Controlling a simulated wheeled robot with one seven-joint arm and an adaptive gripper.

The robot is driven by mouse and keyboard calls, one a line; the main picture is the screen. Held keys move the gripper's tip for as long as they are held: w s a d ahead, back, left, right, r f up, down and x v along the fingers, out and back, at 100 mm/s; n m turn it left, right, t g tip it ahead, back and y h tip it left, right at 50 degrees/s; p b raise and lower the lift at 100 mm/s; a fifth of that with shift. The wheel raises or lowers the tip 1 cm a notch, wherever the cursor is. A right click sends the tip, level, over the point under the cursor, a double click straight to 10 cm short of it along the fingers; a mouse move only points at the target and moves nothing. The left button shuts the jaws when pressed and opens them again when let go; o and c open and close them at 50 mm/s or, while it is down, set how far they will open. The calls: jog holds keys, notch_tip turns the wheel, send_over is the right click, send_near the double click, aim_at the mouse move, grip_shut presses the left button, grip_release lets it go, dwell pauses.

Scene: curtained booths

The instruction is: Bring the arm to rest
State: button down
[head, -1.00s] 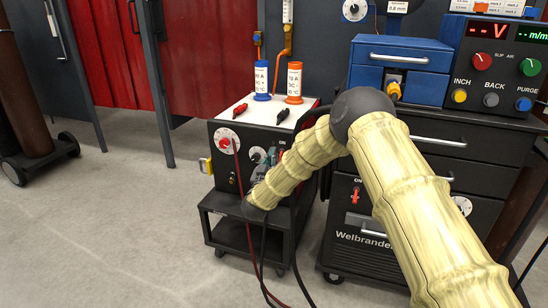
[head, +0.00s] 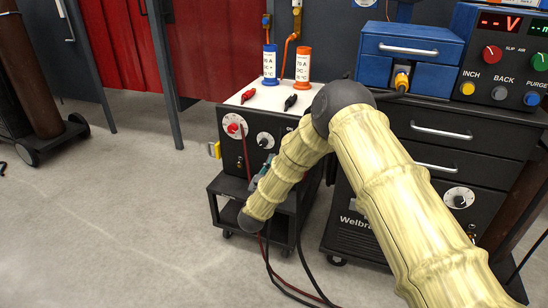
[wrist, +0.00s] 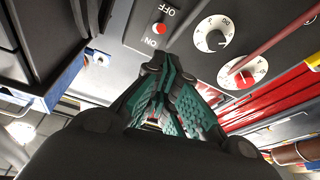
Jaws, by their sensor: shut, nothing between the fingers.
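My arm in its pale quilted sleeve reaches from the lower right, bends at a dark joint, and comes down in front of the welding machine (head: 252,150). My gripper (wrist: 155,118) is shut, its teal-padded fingers together with nothing between them. In the wrist view it points towards the machine's dark panel (wrist: 185,35), which has a red switch and two white dials. I cannot tell the exact gap to the panel. In the head view the gripper is mostly hidden behind my forearm; only a bit of teal shows.
The machine stands on a black cart (head: 225,190) with cables hanging in front. A blue drawer box (head: 408,50) and control box (head: 510,60) sit on a black cabinet (head: 490,150) to the right. A brown cylinder (head: 35,75) stands at far left.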

jog(key=shift+f, duration=0.1)
jog(key=s+d+f+n+g+y, duration=0.2)
jog(key=s+d+f+g+y, duration=0.15)
jog(key=s+f, duration=0.7)
jog(key=s+d+f+n+g+y, duration=0.1)
jog(key=s+d+f+g+y, duration=0.25)
jog(key=s+f, duration=0.75)
jog(key=s+d+f+g, duration=0.4)
jog(key=s+f, duration=0.2)
jog(key=s, duration=0.6)
jog(key=s+d+f+g, duration=0.35)
jog(key=s+f, duration=0.25)
jog(key=s, duration=0.5)
jog(key=s+d+r+m+g, duration=0.25)
jog(key=s+g, duration=0.35)
jog(key=s, duration=1.1)
notch_tip(320, 180, up, 24)
jog(key=p, duration=2.5)
jog(key=shift+d+n+y, duration=0.3)
jog(key=shift+d+n, duration=0.05)
jog(key=shift+n, duration=0.1)
jog(key=shift+t, duration=0.25)
